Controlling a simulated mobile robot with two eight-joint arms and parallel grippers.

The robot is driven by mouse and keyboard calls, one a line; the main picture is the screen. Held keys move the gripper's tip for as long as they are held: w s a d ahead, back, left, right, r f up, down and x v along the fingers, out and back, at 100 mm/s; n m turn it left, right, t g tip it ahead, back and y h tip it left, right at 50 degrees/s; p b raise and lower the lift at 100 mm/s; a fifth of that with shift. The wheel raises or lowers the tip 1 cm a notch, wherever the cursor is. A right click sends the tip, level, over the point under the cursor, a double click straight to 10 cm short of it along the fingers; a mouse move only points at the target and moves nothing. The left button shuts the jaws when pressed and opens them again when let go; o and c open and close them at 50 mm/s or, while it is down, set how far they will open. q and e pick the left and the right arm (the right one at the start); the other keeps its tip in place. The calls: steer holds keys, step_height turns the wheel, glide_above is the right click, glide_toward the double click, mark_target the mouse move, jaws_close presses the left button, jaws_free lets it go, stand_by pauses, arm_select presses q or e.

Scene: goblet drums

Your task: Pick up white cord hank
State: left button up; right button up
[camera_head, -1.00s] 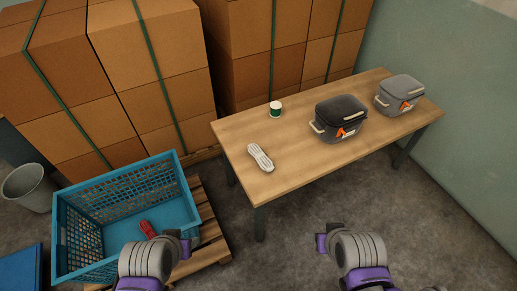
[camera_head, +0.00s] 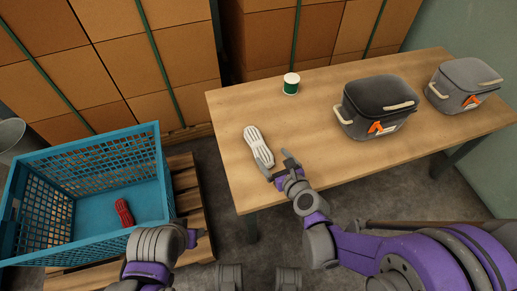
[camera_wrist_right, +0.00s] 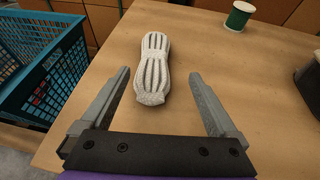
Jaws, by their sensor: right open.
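The white cord hank (camera_head: 258,146) lies on the wooden table (camera_head: 228,112) near its left end. My right gripper (camera_head: 278,166) is open just in front of the hank's near end. In the right wrist view, the white cord hank (camera_wrist_right: 153,66) lies ahead of my open right gripper (camera_wrist_right: 158,98), its near end roughly between the fingertips, and nothing is held. My left arm shows at the bottom of the head view, but its fingers are not clearly visible.
A green and white spool (camera_head: 291,84) and two grey bags (camera_head: 376,104) (camera_head: 464,85) stand on the table. A blue crate (camera_head: 78,158) on a pallet holds a red cord hank (camera_head: 123,212). Stacked cartons (camera_head: 130,60) stand behind.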

mark_target(259, 143)
steer(key=x, duration=0.4)
steer(key=shift+w+a+f+b, duration=0.15)
steer(key=shift+w+a+b, duration=0.1)
steer(key=shift+b, duration=0.1)
steer(key=x, duration=0.3)
steer(key=b+x, duration=0.1)
steer(key=x, duration=0.1)
steer(key=shift+w+a, duration=0.2)
steer(key=shift+a, duration=0.35)
steer(key=shift+r, duration=0.25)
steer(key=shift+c, duration=0.2)
steer(key=c, duration=1.4)
